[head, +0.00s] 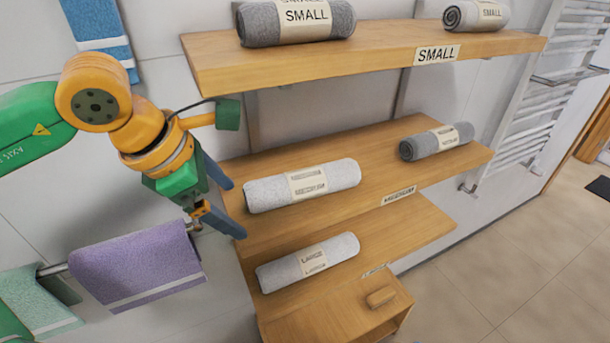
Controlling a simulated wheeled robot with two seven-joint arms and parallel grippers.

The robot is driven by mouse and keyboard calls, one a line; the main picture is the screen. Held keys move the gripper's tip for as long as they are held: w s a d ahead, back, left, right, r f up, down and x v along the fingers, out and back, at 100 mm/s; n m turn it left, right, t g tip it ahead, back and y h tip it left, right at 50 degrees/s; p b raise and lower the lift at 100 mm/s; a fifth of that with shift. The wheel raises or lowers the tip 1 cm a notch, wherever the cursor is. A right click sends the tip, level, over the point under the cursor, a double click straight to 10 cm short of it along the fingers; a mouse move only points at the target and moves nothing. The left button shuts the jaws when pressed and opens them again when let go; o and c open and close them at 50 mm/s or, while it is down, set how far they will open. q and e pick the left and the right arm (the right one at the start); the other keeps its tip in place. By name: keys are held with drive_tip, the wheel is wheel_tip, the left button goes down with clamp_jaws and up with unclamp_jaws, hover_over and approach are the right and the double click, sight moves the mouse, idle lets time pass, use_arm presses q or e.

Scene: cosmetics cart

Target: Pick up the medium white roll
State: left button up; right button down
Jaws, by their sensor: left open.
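The medium white roll (275,192) lies on the left part of the middle shelf (384,159), with a cream label band around it. My left gripper (236,209) is just left of the roll's left end. Its two blue fingers are apart, and nothing shows between them. In this view the fingers look close to the roll's end, but I cannot tell whether they touch it. My right gripper is not in view.
A grey roll (417,148) lies right on the middle shelf. The top shelf (236,70), marked SMALL, holds two rolls above. A white roll (275,276) labelled LARGE lies on the shelf below. A purple towel (135,262) hangs below my left arm.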

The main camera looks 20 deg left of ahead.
sight(251, 187)
use_arm(q)
drive_tip(key=w+p, duration=0.1)
drive_tip(key=w, duration=0.1)
drive_tip(key=w+d+p, duration=0.1)
drive_tip(key=w, duration=0.1)
drive_tip(key=shift+w+d+f, duration=0.15)
drive_tip(key=shift+d, duration=0.05)
drive_tip(key=shift+w+f, duration=0.25)
drive_tip(key=shift+f, duration=0.15)
drive_tip(key=shift+s, duration=0.1)
clamp_jaws()
drive_tip(key=shift+r, duration=0.1)
